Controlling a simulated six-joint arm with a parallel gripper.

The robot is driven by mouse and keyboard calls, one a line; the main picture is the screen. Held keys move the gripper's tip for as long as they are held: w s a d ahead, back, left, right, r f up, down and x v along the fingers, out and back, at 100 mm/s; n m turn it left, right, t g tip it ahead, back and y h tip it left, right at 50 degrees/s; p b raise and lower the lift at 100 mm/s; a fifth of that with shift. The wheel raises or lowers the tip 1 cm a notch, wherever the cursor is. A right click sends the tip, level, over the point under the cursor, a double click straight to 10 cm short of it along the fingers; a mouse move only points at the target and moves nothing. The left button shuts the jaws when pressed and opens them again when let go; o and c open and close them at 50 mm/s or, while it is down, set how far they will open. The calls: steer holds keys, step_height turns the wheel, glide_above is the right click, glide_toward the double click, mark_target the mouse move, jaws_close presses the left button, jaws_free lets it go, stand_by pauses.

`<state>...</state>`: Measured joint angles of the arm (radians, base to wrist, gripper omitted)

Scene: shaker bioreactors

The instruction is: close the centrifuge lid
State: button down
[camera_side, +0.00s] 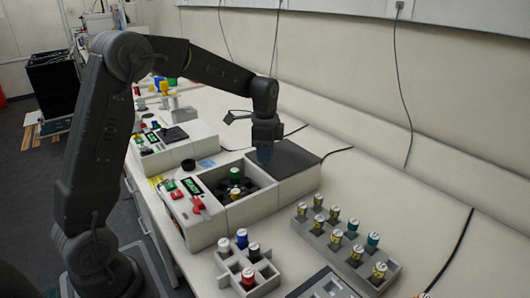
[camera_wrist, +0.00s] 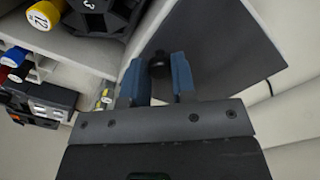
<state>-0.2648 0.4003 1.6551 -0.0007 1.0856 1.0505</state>
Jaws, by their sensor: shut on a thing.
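The centrifuge (camera_side: 262,205) is a pale box with a dark open well, which holds a black rotor (camera_side: 236,187) with a green-capped and a yellow-capped tube. Its dark grey flat lid (camera_side: 292,157) lies at the back right of the box, beside the well, leaving the well uncovered. The lid also fills the upper right of the wrist view (camera_wrist: 220,45). My gripper (camera_side: 264,153) points down at the lid's edge nearest the well. In the wrist view its blue fingers (camera_wrist: 158,75) are shut on a small black knob (camera_wrist: 158,60) at the lid's edge.
A white rack (camera_side: 245,268) with several capped tubes stands in front of the centrifuge, and a larger rack (camera_side: 345,245) of vials stands to the right. Another instrument (camera_side: 170,145) is at the left. The wall runs close behind the lid, with hanging cables.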

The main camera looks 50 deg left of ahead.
steer(key=s, duration=1.6)
steer(key=shift+s, duration=0.2)
steer(key=c, duration=0.9)
jaws_free()
steer(key=shift+c, duration=0.2)
step_height(320, 180, up, 14)
steer(key=shift+f, duration=0.1)
steer(key=s+d+f+n+t, duration=0.5)
steer(key=s+d+n, duration=0.2)
steer(key=d, duration=0.5)
steer(key=shift+s+f+n+t, duration=0.2)
steer(key=shift+s+n+t, duration=0.15)
steer(key=shift+n, duration=0.65)
